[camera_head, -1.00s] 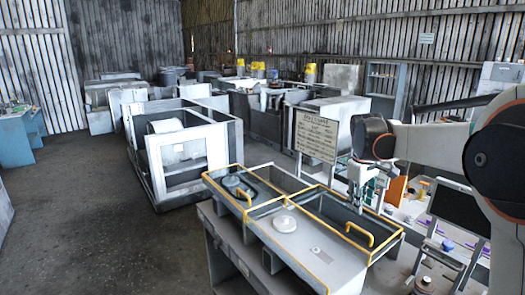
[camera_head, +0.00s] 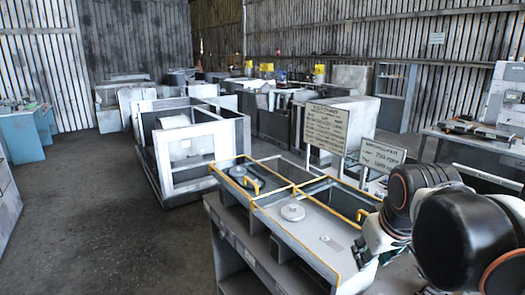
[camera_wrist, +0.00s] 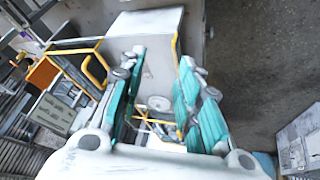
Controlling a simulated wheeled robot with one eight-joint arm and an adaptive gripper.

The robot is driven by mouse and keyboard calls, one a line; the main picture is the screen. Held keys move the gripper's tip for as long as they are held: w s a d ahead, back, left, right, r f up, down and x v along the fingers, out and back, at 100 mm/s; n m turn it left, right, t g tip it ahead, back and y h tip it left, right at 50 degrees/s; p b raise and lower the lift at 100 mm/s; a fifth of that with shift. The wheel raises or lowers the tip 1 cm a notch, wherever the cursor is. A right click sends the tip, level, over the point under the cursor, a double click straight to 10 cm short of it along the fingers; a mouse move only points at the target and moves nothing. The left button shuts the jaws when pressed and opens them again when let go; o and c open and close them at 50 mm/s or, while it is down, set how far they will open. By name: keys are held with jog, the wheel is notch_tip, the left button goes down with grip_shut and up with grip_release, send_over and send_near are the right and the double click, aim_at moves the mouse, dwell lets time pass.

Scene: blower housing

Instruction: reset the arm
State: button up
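My arm shows at the lower right of the head view, folded close to the camera. Its end is largely hidden behind my own dark, rounded links. In the wrist view my gripper (camera_wrist: 161,62) shows two teal-padded fingers spread apart. The gap between them is empty; floor and bench surfaces show beyond it.
A grey bench tray with yellow rims (camera_head: 252,199) is beside my arm, with a round grey part (camera_head: 292,211) on it. Signs (camera_head: 327,128) stand behind it. White-framed housings (camera_head: 190,160) stand farther back. Open floor (camera_head: 95,220) lies at the left.

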jog(key=s+a+f+m+t+b, duration=0.1)
jog(key=s+a+f+m+b, duration=0.1)
jog(key=s+f, duration=0.7)
jog(key=shift+s+a+t+y+b, duration=0.3)
jog(key=shift+b, duration=0.15)
